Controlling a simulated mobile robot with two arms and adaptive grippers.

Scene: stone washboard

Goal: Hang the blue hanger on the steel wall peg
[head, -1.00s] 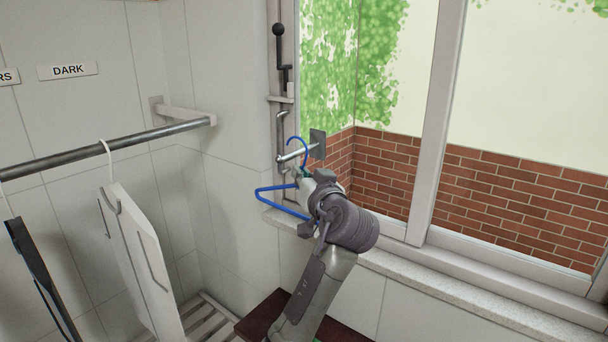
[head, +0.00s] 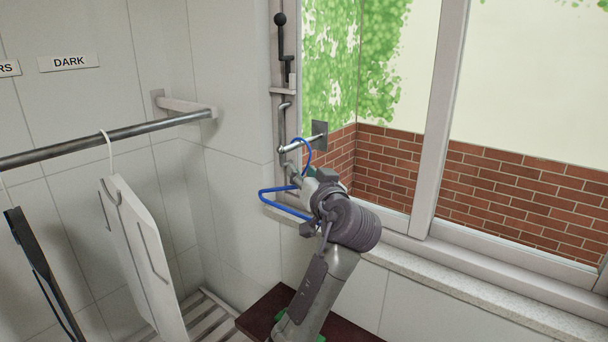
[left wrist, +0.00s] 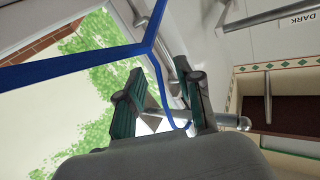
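The blue hanger (head: 285,208) is by the window, with its hook looped over the steel wall peg (head: 286,149), close to the peg's top side. The peg sticks out leftward from a dark square plate (head: 319,134). My left gripper (head: 304,176) is just below the peg at the hanger's neck. In the left wrist view, the fingers of my left gripper (left wrist: 160,72) stand apart, and the blue hanger (left wrist: 80,67) passes through the gap. The peg's rounded tip (left wrist: 244,123) shows right of the fingers. My right gripper is out of view.
A metal rail (head: 95,142) at left carries a white hanging board (head: 140,255) and a dark item (head: 40,270). A window frame (head: 437,120) and sill (head: 460,290) lie to the right. A dark red surface (head: 262,312) is below my arm.

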